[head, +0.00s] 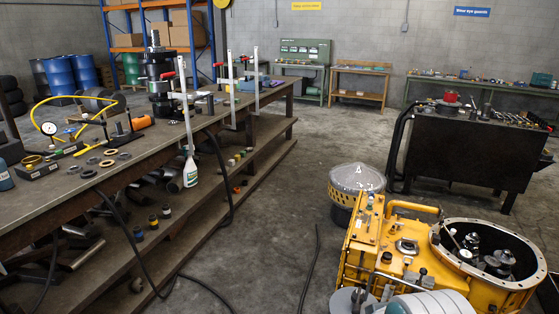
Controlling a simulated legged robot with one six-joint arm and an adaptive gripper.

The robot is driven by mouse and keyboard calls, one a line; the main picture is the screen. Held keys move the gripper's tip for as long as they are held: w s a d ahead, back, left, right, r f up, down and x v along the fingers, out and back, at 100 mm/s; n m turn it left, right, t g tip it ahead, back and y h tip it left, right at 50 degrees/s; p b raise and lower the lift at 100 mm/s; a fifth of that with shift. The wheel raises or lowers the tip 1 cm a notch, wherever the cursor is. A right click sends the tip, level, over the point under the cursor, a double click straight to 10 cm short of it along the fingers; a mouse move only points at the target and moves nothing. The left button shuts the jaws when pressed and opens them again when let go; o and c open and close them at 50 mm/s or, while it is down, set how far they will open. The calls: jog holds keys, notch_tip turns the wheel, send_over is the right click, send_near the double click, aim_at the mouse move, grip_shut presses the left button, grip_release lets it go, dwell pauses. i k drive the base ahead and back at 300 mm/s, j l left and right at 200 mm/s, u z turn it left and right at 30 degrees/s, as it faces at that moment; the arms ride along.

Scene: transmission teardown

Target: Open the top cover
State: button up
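A yellow transmission housing (463,290) stands at the lower right, partly cut off by the bottom edge. Its round bell end (527,285) is open and shows metal gear parts (490,258) inside. A raised yellow block (366,228) with small fittings runs along its left side. A small square metal plate (407,247) sits on top between the block and the bell. I cannot tell for sure which piece is the top cover, and I see no piece standing open. Pale rounded shapes hide the housing's lower left. My gripper is not in view.
A long workbench (38,206) with tools and rings fills the left. A lidded drum (357,178) stands just behind the housing. A dark tool bench (470,152) is at the right. Dark hoses (312,262) lie on the floor. The middle floor is mostly clear.

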aim_at(366, 224)
jog(key=i+j+u, duration=0.2)
jog(key=i+u, duration=0.15)
jog(key=i+j+u, duration=0.15)
jog(key=i+u, duration=0.6)
jog(key=i+z, duration=0.25)
jog(key=i, duration=0.25)
jog(key=i+j+z, duration=0.3)
jog(key=i, duration=0.2)
jog(key=i+z, duration=0.2)
jog(key=z, duration=0.2)
jog(key=i+z, duration=0.2)
jog(key=z, duration=0.15)
jog(key=i+j+z, duration=0.1)
jog(key=z, duration=0.3)
jog(key=i+j+z, duration=0.15)
jog(key=z, duration=0.2)
jog(key=i+j+z, duration=0.1)
jog(key=i+z, duration=0.15)
jog(key=z, duration=0.15)
jog(key=i+j+z, duration=0.15)
jog(key=z, duration=0.25)
jog(key=i+j+z, duration=0.35)
jog(key=j+z, duration=0.2)
jog(key=z, duration=0.2)
jog(key=i+j+z, duration=0.4)
jog(key=j, duration=0.2)
jog(key=k+z, duration=0.1)
jog(key=z, duration=2)
jog(key=i+l, duration=0.2)
jog(key=l, duration=0.2)
